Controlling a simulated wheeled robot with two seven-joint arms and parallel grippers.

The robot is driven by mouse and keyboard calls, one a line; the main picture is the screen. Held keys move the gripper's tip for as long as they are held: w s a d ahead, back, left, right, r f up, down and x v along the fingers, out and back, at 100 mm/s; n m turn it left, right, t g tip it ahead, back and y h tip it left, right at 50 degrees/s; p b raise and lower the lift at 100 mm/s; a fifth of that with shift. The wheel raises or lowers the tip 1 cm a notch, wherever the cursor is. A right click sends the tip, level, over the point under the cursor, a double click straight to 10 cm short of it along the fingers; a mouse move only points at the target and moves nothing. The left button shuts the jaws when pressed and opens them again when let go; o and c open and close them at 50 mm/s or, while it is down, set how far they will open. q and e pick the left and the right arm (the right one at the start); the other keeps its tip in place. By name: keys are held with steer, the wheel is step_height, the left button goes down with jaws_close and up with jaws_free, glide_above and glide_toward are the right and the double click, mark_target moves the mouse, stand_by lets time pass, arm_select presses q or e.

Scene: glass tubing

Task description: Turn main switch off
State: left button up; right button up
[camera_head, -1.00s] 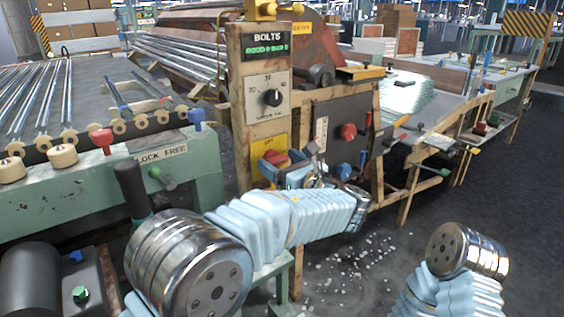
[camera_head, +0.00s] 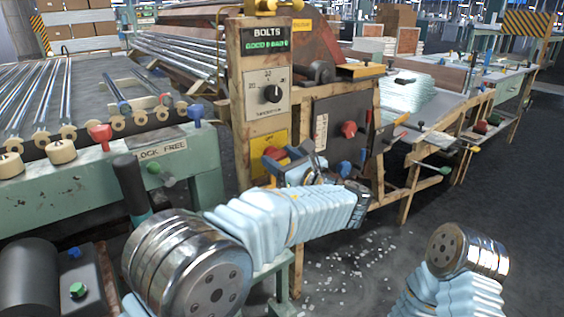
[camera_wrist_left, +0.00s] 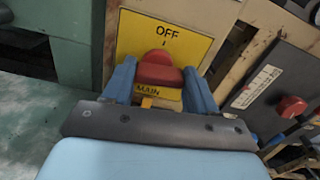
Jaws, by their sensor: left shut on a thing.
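The main switch is a red knob (camera_wrist_left: 157,70) on a yellow plate (camera_wrist_left: 190,35) marked OFF above and MAIN below. In the left wrist view, the blue fingers of my left gripper (camera_wrist_left: 159,84) stand on either side of the knob and are shut on it. The knob's upper end lies close to the short mark under OFF; I cannot tell whether they line up exactly. In the head view, the yellow plate (camera_head: 268,137) is low on the wooden post, with my left gripper (camera_head: 281,160) partly covering the knob. My right gripper is out of view.
A black dial (camera_head: 271,94) and a BOLTS sign (camera_head: 267,32) are above the switch. A dark panel (camera_head: 340,120) with a red knob (camera_head: 349,130) stands to its right. A green conveyor bench (camera_head: 90,190) is at left. White bits litter the floor.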

arm_select(q)
steer(key=n+b, duration=0.3)
steer(key=n, duration=0.1)
steer(key=shift+f, duration=0.2)
steer(key=n+b, duration=0.4)
steer(key=shift+s+a+n, duration=0.1)
steer(key=shift+a+n, duration=0.05)
steer(key=shift+n, duration=0.25)
steer(key=n+b, duration=0.4)
steer(key=n, duration=0.1)
steer(key=shift+b, duration=0.35)
steer(key=shift+s+a+n+b, duration=0.1)
steer(key=shift+n+b, duration=0.85)
steer(key=shift+n, duration=0.45)
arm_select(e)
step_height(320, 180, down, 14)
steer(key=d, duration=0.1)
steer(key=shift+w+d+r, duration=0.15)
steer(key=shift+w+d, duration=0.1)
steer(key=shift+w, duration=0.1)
arm_select(q)
steer(key=o, duration=1.1)
steer(key=shift+r, duration=0.1)
steer(key=shift+c, duration=0.2)
